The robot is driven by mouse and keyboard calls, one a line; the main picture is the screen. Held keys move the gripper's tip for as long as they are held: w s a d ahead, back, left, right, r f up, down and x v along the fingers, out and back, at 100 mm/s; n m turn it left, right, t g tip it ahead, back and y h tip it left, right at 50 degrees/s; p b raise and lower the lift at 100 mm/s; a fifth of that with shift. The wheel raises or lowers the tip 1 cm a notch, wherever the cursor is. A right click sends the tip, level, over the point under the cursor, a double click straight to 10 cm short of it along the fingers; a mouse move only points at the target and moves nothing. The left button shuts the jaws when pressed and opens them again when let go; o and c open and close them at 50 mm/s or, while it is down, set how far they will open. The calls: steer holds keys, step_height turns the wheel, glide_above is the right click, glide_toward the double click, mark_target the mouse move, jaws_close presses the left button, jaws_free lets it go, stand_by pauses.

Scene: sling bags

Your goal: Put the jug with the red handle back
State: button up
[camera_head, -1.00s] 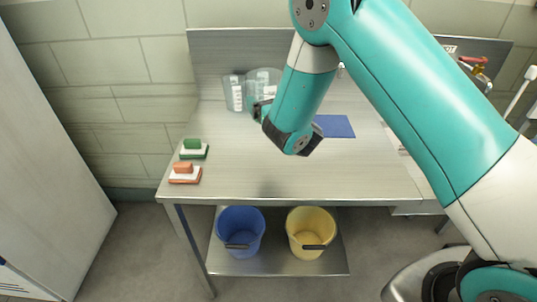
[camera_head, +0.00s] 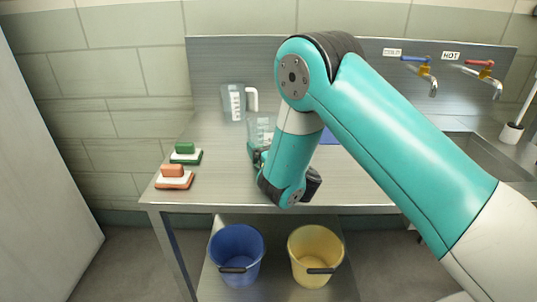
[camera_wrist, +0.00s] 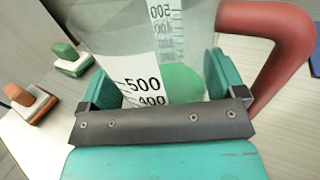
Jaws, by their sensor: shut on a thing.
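The jug with the red handle (camera_wrist: 268,35) fills the top of the wrist view. It is clear, with a white scale and black numbers, and its red handle sticks out to the right. My gripper (camera_wrist: 160,88) is shut on its body, one teal finger on each side. In the head view the held jug (camera_head: 262,127) shows above my gripper (camera_head: 258,154), its handle hidden behind my arm. I cannot tell whether its base touches the table. A second clear jug with a white handle (camera_head: 235,101) stands farther back on the steel table (camera_head: 215,140).
A green brush (camera_head: 186,153) and an orange brush (camera_head: 174,176) lie at the table's left. A blue mat (camera_head: 328,138) is partly hidden behind my arm. A sink (camera_head: 465,150) with taps is at the right. Blue (camera_head: 237,255) and yellow (camera_head: 315,255) buckets stand below.

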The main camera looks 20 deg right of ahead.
steer(key=shift+r, duration=0.1)
steer(key=shift+f, duration=0.2)
steer(key=o, duration=0.9)
steer(key=shift+o, duration=0.2)
steer(key=shift+r, duration=0.1)
steer(key=shift+s, duration=0.1)
steer(key=shift+s+f+b, duration=0.35)
steer(key=shift+s+b, duration=0.2)
steer(key=shift+b, duration=0.7)
steer(key=s+b, duration=0.3)
steer(key=s+d+b, duration=0.1)
steer(key=s+b, duration=0.2)
steer(key=b, duration=0.1)
steer(key=s+b, duration=0.3)
steer(key=shift+d+r+b, duration=0.2)
steer(key=shift+r+b, duration=0.05)
steer(key=shift+b, duration=0.05)
steer(key=shift+s+d+r+b, duration=0.1)
steer(key=shift+s+b, duration=0.15)
steer(key=shift+s, duration=0.2)
steer(key=shift+s+d+r+b, duration=0.1)
steer(key=shift+s+b, duration=0.1)
steer(key=shift+s, duration=0.2)
